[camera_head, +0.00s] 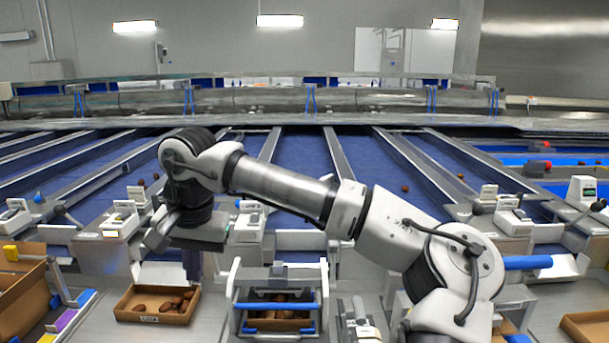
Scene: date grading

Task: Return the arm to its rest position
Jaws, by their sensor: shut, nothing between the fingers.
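My arm (285,188) reaches from the lower right across the middle of the view, well above the work surface. Its wrist bends down at the left, and my gripper (193,268) points downward there. The gripper is shut with nothing in it. Its fingers are small and dark against the grey station behind the cardboard tray, so their tips are hard to make out. In the picture it is just above the back edge of a cardboard tray (124,301) of brown dates (172,304); I cannot tell the exact height.
A white frame with blue bars (281,306) stands at the front middle around another box of dates. A larger cardboard box (22,310) is at the left edge, another (590,327) at the lower right. Blue conveyor lanes (305,160) run behind, with levers and small devices along their front.

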